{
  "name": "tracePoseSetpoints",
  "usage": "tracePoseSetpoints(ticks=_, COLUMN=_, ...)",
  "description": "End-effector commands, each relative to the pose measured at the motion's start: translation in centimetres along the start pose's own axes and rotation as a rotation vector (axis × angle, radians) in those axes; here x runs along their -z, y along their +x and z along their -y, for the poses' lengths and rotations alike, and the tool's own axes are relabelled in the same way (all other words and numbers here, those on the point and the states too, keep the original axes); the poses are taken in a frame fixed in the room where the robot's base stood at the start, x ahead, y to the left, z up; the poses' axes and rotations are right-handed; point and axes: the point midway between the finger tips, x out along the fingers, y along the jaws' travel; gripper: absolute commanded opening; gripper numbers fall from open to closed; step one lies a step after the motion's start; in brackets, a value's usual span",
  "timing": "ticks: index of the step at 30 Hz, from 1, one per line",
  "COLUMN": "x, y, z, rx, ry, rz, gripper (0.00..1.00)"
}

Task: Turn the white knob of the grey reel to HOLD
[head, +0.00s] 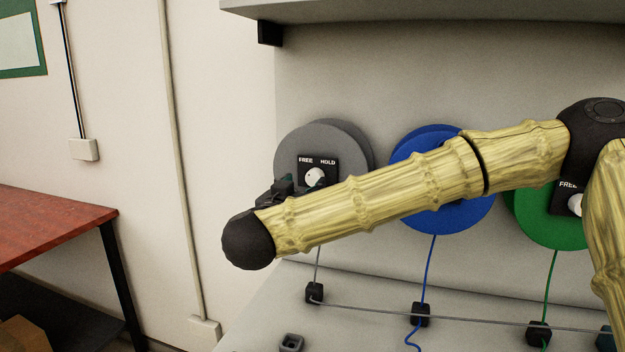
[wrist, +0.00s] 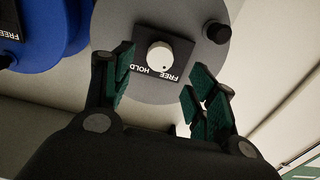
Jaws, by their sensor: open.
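The grey reel (head: 291,151) is on the back panel at the left, with a black FREE/HOLD plate and a white knob (head: 314,177) on its face. My gripper (head: 295,186) is just in front of and below the knob, partly covering the plate's lower edge. In the wrist view, the reel (wrist: 115,25) appears upside down, and the white knob (wrist: 159,56) shows beyond the gap between the open fingers (wrist: 162,82). No finger visibly touches the knob. A small dark mark shows on the knob, but which label it points to is hard to tell.
A blue reel (head: 412,148) and a green reel (head: 545,232) are to the right, partly behind my arm. Cords run down to black blocks (head: 420,314) on the ledge. A dark peg (wrist: 217,33) sticks out from the grey reel. A red-topped table (head: 50,225) is at left.

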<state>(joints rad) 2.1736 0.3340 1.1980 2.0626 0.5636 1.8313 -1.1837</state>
Motion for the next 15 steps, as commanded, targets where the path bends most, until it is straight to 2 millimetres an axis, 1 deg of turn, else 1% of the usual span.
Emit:
tracePoseSetpoints(ticks=1, x=0.0, y=0.9, z=-0.1, rx=-0.003, ry=0.003, rz=0.002, gripper=0.57)
tracePoseSetpoints(ticks=6, x=0.0, y=3.6, z=0.0, rx=0.000, ry=0.002, rz=0.002, gripper=0.57)
tracePoseSetpoints(ticks=10, x=0.0, y=5.2, z=0.1, rx=0.002, ry=0.003, rz=0.001, gripper=0.57)
tracePoseSetpoints(ticks=15, x=0.0, y=6.5, z=0.2, rx=0.004, ry=0.001, rz=0.001, gripper=0.57)
